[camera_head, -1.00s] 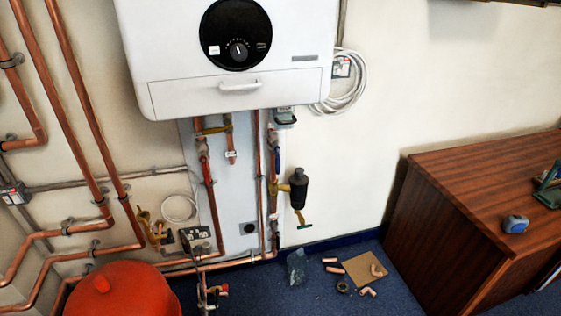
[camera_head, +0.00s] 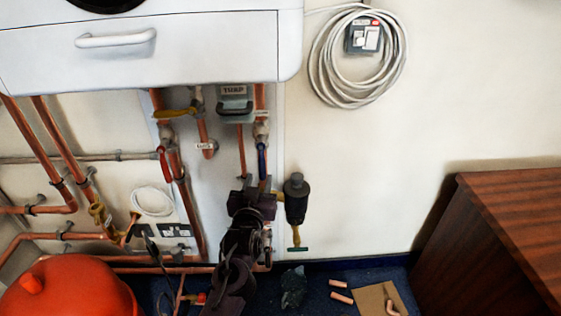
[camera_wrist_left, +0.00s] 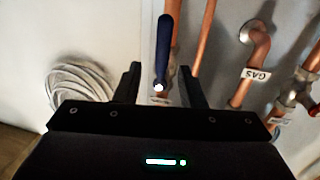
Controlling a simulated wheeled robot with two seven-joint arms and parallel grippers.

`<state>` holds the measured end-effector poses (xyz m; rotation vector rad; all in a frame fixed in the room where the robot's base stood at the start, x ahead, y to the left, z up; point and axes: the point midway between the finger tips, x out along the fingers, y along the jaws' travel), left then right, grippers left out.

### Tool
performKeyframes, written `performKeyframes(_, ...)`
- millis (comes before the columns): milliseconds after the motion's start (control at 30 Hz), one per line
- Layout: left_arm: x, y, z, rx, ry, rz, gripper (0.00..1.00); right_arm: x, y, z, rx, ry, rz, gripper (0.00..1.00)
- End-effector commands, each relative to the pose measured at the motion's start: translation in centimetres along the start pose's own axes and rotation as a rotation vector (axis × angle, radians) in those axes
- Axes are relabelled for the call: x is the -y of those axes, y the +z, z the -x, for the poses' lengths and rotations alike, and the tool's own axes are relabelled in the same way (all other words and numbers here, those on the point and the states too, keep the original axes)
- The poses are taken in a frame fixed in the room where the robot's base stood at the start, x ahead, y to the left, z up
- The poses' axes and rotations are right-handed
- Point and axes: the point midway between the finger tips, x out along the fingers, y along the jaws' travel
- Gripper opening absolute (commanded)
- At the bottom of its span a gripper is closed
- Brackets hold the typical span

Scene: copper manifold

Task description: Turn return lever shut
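The blue lever (camera_head: 262,160) hangs downward along the right-hand copper pipe, under the boiler. My left gripper (camera_head: 254,183) is at the lever's lower end, coming up from below. Its two fingers (camera_wrist_left: 160,75) are apart, with space on both sides of the lever; I see no contact. A red lever (camera_head: 163,163) hangs on another pipe to the left. My right gripper is not in view.
The white boiler (camera_head: 200,50) is above. A black filter (camera_head: 296,200) stands close right of my left gripper. A GAS-labelled pipe (camera_wrist_left: 254,73) is nearby. A red vessel (camera_head: 75,290) is at lower left, a wooden cabinet (camera_head: 500,230) at right. Copper offcuts lie on the floor.

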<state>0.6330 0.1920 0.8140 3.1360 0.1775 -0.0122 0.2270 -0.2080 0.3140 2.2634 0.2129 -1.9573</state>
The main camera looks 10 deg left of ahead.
Motion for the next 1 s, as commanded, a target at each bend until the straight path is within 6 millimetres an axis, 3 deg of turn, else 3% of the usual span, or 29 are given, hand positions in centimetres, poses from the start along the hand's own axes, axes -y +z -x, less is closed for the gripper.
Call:
performKeyframes(500,0.1,-0.3,-6.9,-0.006,-0.001,0.001,0.36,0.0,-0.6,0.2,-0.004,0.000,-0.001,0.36)
performKeyframes(867,0.1,-0.2,-7.6,-0.004,-0.001,0.001,0.36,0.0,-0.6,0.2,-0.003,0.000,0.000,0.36)
performKeyframes(1000,0.1,-0.2,-7.6,-0.004,0.000,0.001,0.22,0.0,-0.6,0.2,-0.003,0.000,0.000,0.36)
